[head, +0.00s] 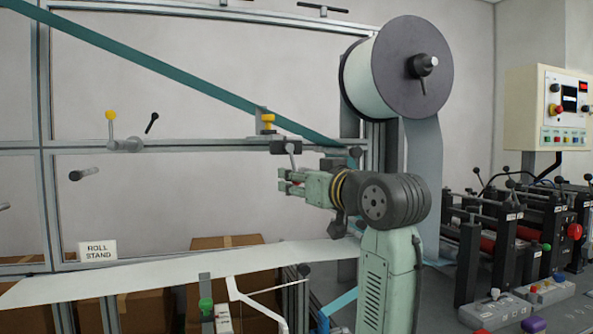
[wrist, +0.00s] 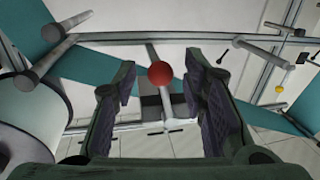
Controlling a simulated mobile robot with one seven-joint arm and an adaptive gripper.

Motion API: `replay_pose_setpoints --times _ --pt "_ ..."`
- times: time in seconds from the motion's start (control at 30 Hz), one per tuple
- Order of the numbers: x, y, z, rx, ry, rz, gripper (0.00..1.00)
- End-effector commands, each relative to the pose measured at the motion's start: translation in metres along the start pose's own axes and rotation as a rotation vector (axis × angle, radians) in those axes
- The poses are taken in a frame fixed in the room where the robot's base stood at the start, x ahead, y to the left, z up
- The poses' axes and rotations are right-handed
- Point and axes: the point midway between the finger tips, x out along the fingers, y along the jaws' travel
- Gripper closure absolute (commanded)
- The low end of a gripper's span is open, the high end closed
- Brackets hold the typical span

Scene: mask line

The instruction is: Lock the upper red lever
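The red lever shows in the wrist view as a round red knob (wrist: 160,74) on a grey shaft that runs to the metal rail. My gripper (wrist: 162,86) is open, with one dark-padded finger on each side of the knob. Gaps show between the knob and both fingers, and I cannot tell whether it lies level with the fingertips or beyond them. In the head view my gripper (head: 283,181) points left, just below the rail. The red knob cannot be made out clearly there.
A teal web (head: 165,66) slopes down to the rail, beside a large roll (head: 400,68) at upper right. A yellow-knobbed lever (head: 111,122) stands on the rail to the left. A white web (head: 170,268) runs below my gripper. Rollers and a control box (head: 548,108) are at right.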

Motion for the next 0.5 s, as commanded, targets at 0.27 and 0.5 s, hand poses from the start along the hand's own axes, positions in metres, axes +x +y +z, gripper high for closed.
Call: replay_pose_setpoints --times 0.27,0.5 --pt "0.0152 0.0003 0.0008 0.000 -0.001 0.001 0.61" --pt "0.0150 0.0001 0.0008 -0.001 0.000 0.001 0.64"
